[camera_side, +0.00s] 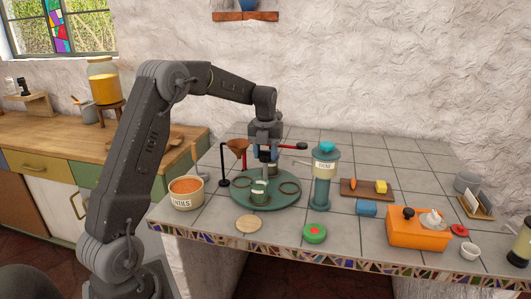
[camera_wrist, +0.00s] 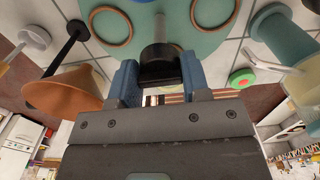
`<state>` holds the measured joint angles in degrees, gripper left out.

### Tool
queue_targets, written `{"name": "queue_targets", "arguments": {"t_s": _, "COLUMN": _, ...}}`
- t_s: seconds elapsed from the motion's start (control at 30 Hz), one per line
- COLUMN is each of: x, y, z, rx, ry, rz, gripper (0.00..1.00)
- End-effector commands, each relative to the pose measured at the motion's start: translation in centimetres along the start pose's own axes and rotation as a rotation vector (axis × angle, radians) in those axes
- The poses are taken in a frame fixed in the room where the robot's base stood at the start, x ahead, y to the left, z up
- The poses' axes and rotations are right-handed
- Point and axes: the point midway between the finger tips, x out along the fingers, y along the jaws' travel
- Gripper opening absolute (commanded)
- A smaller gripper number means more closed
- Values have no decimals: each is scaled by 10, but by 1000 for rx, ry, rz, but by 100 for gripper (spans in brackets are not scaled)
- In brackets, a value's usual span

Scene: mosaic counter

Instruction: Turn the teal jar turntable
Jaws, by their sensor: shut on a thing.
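The teal turntable (camera_side: 222,196) is a round disc lying on the tiled counter, with brown rings on its top. My gripper (camera_side: 265,155) is above the disc, pointing down. In the wrist view my gripper (camera_wrist: 158,77) has its two blue fingers shut on a dark-topped knob (camera_wrist: 158,60) on a pale post, which appears to rise from the disc. The teal disc also shows at the top of the wrist view (camera_wrist: 175,30). The finger contact is partly hidden in the side view.
An orange funnel on a black stand (camera_side: 237,147) is close left of the turntable. A teal grinder (camera_side: 323,180) stands close right. A labelled pot (camera_side: 186,193) is front left; a wooden disc (camera_side: 248,224) and a red-green round item (camera_side: 314,233) lie in front.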

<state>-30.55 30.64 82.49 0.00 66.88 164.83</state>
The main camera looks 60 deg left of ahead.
Motion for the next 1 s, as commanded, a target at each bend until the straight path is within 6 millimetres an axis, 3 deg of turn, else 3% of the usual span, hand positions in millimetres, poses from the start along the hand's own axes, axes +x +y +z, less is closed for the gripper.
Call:
{"name": "queue_targets", "arguments": {"t_s": 0.53, "x": -1, "y": 0, "z": 0, "rx": 13, "ry": -2, "rz": -1, "gripper": 1}}
{"name": "queue_targets", "arguments": {"t_s": 0.57, "x": -1, "y": 0, "z": 0, "rx": 13, "ry": -2, "rz": -1, "gripper": 45}}
{"name": "queue_targets", "arguments": {"t_s": 0.8, "x": -1, "y": 0, "z": 0, "rx": 13, "ry": -1, "rz": -1, "gripper": 68}}
{"name": "queue_targets", "arguments": {"t_s": 1.0, "x": 0, "y": 0, "z": 0, "rx": 12, "ry": 0, "rz": 0, "gripper": 69}}
